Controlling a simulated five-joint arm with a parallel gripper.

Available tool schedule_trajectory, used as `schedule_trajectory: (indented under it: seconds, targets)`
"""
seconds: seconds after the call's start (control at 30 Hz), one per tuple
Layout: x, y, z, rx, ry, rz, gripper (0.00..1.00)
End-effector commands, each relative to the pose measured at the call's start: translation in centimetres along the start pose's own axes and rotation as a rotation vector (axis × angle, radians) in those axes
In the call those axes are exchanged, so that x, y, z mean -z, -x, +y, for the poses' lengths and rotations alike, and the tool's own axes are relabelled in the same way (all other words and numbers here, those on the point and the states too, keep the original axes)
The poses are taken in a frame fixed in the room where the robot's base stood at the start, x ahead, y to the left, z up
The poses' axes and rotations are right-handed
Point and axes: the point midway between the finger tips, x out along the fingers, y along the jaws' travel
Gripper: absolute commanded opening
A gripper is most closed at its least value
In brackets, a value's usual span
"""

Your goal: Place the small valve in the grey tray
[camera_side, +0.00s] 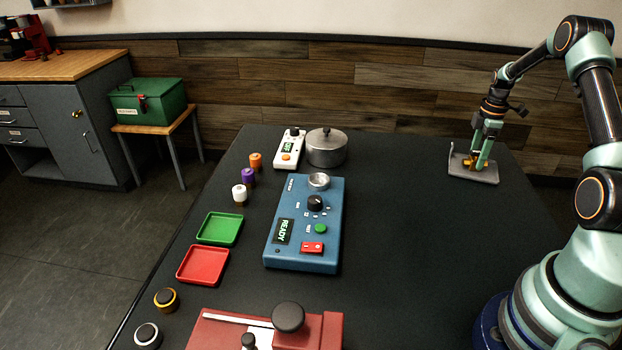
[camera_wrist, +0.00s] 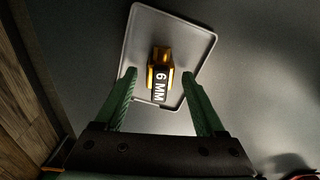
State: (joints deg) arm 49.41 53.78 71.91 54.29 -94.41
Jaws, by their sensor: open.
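The small valve (camera_wrist: 161,58) is a brass piece with a black band marked "6 MM". It lies inside the grey tray (camera_wrist: 198,38), near its middle in the wrist view. In the side view the brass valve (camera_side: 468,163) shows in the grey tray (camera_side: 487,180) at the far right of the table, partly hidden by my fingers. My gripper (camera_wrist: 159,76) is open, with one green finger on each side of the valve and a gap on both sides. My gripper (camera_side: 480,157) also shows low over the tray in the side view.
A blue brewer panel (camera_side: 305,240) reading "READY" stands mid-table. A metal pot (camera_side: 327,150) and a white meter (camera_side: 287,152) are behind it. Green (camera_side: 219,229) and red (camera_side: 202,265) trays lie left. The table between panel and grey tray is clear.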

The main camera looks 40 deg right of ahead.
Motion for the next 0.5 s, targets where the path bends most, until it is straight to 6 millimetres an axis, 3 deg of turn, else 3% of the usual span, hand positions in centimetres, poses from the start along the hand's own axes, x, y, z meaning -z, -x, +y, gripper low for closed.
schedule_trajectory:
  seconds: [0.17,0.5]
  targets:
    - [0.0,2.1,0.1,-0.004,0.000,0.000,0.72]
    - [0.0,9.0,0.1,-0.005,0.000,0.000,0.72]
